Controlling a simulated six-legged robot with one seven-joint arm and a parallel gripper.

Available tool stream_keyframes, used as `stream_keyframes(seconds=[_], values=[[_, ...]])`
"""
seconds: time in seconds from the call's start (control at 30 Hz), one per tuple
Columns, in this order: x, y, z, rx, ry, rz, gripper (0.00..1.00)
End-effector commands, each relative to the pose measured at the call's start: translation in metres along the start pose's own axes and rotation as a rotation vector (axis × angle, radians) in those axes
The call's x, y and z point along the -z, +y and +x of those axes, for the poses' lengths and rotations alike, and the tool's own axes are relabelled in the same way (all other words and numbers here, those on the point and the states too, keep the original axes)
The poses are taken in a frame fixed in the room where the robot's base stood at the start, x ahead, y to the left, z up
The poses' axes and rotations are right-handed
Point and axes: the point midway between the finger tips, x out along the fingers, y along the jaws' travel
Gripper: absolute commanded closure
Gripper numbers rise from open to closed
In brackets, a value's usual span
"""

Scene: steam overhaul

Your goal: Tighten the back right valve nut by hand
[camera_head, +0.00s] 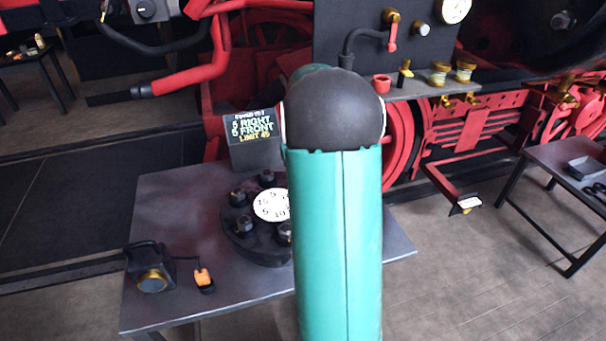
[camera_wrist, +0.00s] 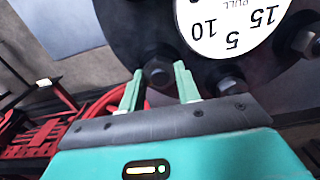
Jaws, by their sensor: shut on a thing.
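The dark round valve cover (camera_head: 252,250) sits on the grey table, with several dark nuts (camera_head: 238,197) around a white numbered dial (camera_head: 271,205). My arm hides its right side in the head view. In the wrist view the cover (camera_wrist: 125,25) fills the top and the dial (camera_wrist: 232,25) appears upside down. My gripper (camera_wrist: 160,78) has its two green fingers on either side of a dark nut (camera_wrist: 158,72), shut on it. This nut appears to be the back right one. Another nut (camera_wrist: 228,82) is just right of the fingers. The head view hides my gripper.
A dark sign (camera_head: 254,140) reading "5 RIGHT 5 FRONT LIMIT 45" stands behind the cover. A black device with a brass face (camera_head: 152,281) and an orange-tagged item (camera_head: 203,279) lie at the table's left. Red locomotive parts (camera_head: 470,125) stand behind; another table (camera_head: 560,185) is at right.

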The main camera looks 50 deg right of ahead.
Motion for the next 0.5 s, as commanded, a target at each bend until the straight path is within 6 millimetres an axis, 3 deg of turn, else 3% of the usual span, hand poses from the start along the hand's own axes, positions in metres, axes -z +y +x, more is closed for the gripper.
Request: stream_keyframes(seconds=[0.07, 0.1, 0.17, 0.5], values=[[0.0006, 0.0, -0.0014, 0.0, 0.003, 0.002, 0.9], [0.0005, 0.0, -0.0014, 0.0, 0.003, 0.001, 0.6], [0.0005, 0.0, -0.0012, 0.0, 0.002, 0.001, 0.48], [0.0004, 0.0, -0.0024, 0.0, 0.002, 0.0, 0.45]])
